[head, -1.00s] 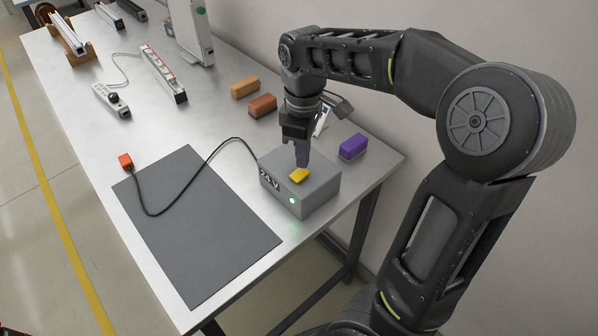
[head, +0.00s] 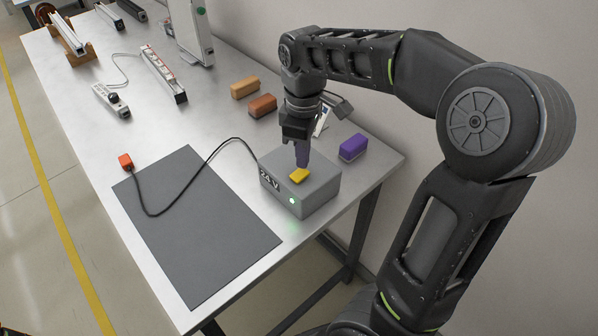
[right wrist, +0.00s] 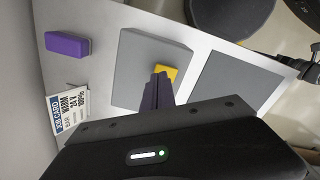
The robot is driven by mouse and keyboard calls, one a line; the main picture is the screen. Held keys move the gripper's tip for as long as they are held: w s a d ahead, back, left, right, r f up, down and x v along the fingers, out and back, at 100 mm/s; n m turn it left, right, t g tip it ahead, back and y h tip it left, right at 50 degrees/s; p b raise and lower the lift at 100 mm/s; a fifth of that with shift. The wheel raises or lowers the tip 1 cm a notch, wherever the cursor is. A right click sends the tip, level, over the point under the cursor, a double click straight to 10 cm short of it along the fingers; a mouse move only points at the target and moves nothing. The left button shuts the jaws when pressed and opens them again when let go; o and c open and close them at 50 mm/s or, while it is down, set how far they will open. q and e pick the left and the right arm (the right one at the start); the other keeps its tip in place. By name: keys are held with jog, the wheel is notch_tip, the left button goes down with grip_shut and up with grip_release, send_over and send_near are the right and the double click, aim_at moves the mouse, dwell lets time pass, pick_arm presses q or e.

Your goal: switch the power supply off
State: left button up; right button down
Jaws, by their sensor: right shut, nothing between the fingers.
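The power supply (head: 318,190) is a grey box marked "24 V" near the table's right front corner. A green light (head: 292,200) glows on its front. A yellow switch (head: 299,175) sits on its top. My right gripper (head: 302,163) is shut and empty, pointing down, with its purple fingertips at the yellow switch. In the right wrist view the fingertips (right wrist: 161,76) overlap the edge of the yellow switch (right wrist: 168,72) on the grey box (right wrist: 140,62); I cannot tell whether they touch.
A black cable with an orange plug (head: 125,161) runs from the supply across a dark grey mat (head: 205,225). A purple block (head: 353,147), an orange block (head: 263,105) and a tan block (head: 245,88) stand behind.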

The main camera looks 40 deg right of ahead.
aim_at(303, 171)
jog(key=shift+f+b, duration=0.85)
jog(key=shift+f, duration=0.3)
dwell(0.9)
jog(key=shift+r, duration=0.15)
jog(key=shift+r+p, duration=2.95)
jog(key=shift+r, duration=0.45)
